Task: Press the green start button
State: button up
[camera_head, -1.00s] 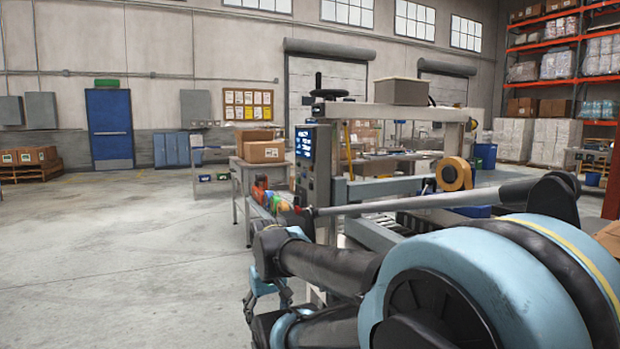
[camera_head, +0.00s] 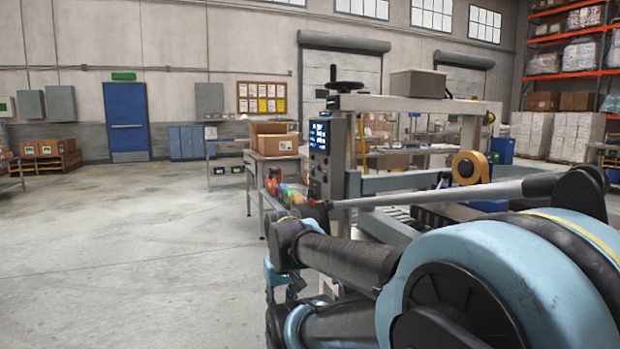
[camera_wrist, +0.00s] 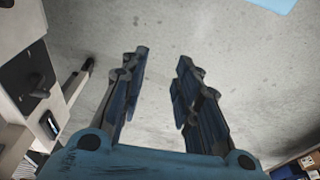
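A grey machine with an upright control panel (camera_head: 319,150) stands ahead in the head view. The panel has a lit blue screen and small dark controls below it. I cannot make out a green button on it. Coloured round items (camera_head: 284,192), red, green and orange, show just left of the panel's lower part; I cannot tell what they are. My gripper (camera_wrist: 162,57) is open and empty in the wrist view, its two dark fingers apart over bare floor. In the head view only light blue parts of it show, low and left of the machine.
A table with cardboard boxes (camera_head: 277,145) stands behind and left of the panel. An orange tape roll (camera_head: 466,167) sits on the machine's right. In the wrist view, grey machine parts (camera_wrist: 25,90) line the left side. The floor (camera_head: 130,250) at left is clear.

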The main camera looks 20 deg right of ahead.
grip_shut()
dwell(1.0)
